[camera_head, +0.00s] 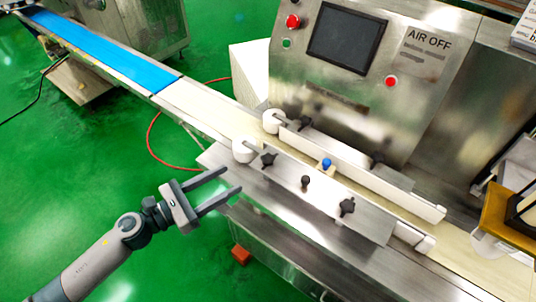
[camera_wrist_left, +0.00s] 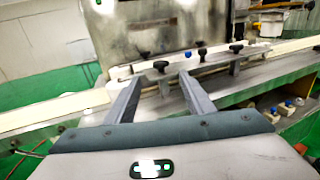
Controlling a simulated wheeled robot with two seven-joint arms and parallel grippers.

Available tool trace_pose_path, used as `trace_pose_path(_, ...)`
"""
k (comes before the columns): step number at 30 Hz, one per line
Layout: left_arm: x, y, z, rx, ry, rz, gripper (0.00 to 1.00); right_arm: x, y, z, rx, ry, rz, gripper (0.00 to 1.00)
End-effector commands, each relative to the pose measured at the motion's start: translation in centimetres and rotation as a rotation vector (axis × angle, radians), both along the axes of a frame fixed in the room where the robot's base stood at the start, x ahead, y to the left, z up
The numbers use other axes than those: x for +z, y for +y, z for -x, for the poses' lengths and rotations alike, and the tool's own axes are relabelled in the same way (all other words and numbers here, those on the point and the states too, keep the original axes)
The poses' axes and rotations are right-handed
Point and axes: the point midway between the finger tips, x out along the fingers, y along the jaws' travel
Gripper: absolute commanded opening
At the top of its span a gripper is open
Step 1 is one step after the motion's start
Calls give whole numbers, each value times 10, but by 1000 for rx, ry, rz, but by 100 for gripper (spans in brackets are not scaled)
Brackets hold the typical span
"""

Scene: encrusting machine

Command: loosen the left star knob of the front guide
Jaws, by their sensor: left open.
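The front guide (camera_head: 325,195) is a metal plate along the near side of the belt. Its left star knob (camera_head: 268,159) is black and sits near the plate's left end, beside a white roller (camera_head: 244,150). A second black star knob (camera_head: 347,206) is at its right. My left gripper (camera_head: 231,179) is open and empty, left of the left star knob and apart from it, its fingers pointing toward the guide. In the left wrist view, a black knob (camera_wrist_left: 160,66) that looks like the left one shows beyond and between the open fingertips. My right gripper is not in view.
A rear guide (camera_head: 345,157) with black knobs stands across the cream belt (camera_head: 205,105). The control panel (camera_head: 347,38) rises behind.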

Motion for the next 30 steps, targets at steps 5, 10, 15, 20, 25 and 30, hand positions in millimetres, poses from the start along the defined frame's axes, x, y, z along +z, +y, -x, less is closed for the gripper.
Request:
trace_pose_path(5, 3, -17, -13, 0, -1, 1, 48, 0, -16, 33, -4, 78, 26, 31)
trace_pose_path(10, 3, -33, -25, 1, 1, 2, 48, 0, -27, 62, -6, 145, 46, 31)
trace_pose_path(15, 5, -54, -39, 0, -1, 3, 48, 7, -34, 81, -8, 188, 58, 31)
trace_pose_path(20, 4, -77, -56, 0, 0, 3, 48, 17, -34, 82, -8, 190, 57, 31)
trace_pose_path(25, 2, -97, -71, 0, 0, 1, 48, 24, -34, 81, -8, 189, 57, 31)
trace_pose_path(30, 1, -109, -79, 0, 1, 0, 48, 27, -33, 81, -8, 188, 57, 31)
